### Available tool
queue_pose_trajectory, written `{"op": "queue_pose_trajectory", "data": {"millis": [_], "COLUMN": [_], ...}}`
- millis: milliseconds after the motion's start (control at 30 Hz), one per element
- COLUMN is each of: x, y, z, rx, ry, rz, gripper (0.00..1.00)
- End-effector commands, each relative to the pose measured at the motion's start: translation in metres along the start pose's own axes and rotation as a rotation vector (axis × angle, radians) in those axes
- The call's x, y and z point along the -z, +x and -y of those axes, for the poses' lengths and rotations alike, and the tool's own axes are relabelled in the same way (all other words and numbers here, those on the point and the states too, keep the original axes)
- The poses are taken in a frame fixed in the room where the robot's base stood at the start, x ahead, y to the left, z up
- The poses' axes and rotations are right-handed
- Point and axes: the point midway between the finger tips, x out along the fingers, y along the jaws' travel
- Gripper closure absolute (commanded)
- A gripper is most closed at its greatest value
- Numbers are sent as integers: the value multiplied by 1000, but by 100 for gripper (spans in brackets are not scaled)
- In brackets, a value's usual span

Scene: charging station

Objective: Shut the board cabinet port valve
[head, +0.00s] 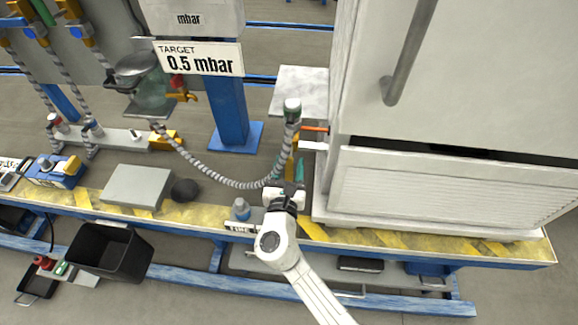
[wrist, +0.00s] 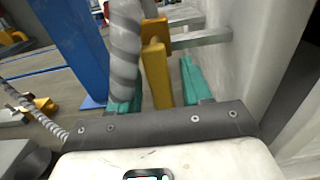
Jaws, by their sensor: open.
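The white cabinet (head: 440,75) stands at the right of the bench. At its left side, a yellow valve lever (head: 289,158) hangs downward beside a grey ribbed hose (head: 292,125). In the wrist view, the yellow lever (wrist: 157,75) hangs below a metal pipe (wrist: 200,38) that runs to the cabinet wall. My gripper (head: 288,172) is at the lever, with its teal fingers open. In the wrist view, the lever shows between the fingers of my gripper (wrist: 160,85). The hose (wrist: 124,50) partly hides the left finger. I cannot tell whether either finger touches the lever.
A blue post (head: 232,110) carries a "0.5 mbar" target sign (head: 200,59). A thin ribbed hose (head: 205,172) sags across the bench. The cabinet wall is close on the right.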

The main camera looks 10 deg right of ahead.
Motion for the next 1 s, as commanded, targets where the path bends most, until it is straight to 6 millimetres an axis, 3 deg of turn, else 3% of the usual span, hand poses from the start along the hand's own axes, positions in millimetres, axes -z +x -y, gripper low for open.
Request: {"op": "queue_pose_trajectory", "data": {"millis": [167,667,1000], "x": [0,0,0], "y": [0,0,0], "z": [0,0,0], "rx": [0,0,0], "ry": [0,0,1], "rz": [0,0,0], "gripper": [52,100,100]}}
